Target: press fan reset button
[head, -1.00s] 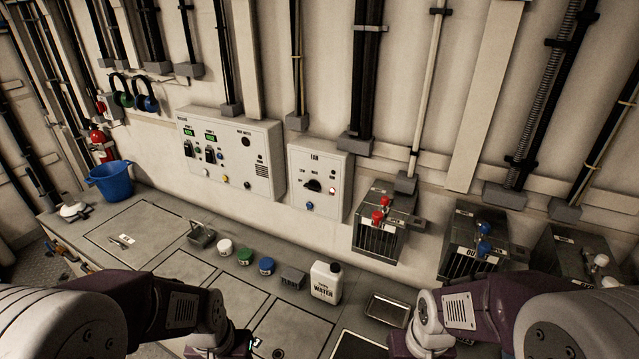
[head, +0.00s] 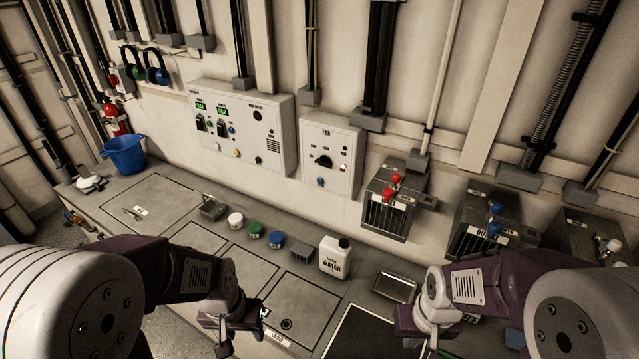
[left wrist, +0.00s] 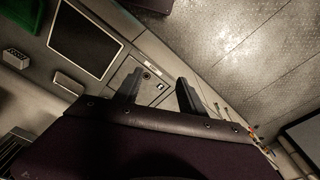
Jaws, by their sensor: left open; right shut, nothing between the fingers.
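The white FAN box (head: 331,140) is on the back wall, right of a larger control panel.
The larger panel (head: 240,125) has several buttons and switches. Below the box, the counter holds several small jars (head: 255,230), a white water jug (head: 335,258) and a metal tray (head: 395,286). A metal unit with red valves (head: 394,215) juts out right of the box.

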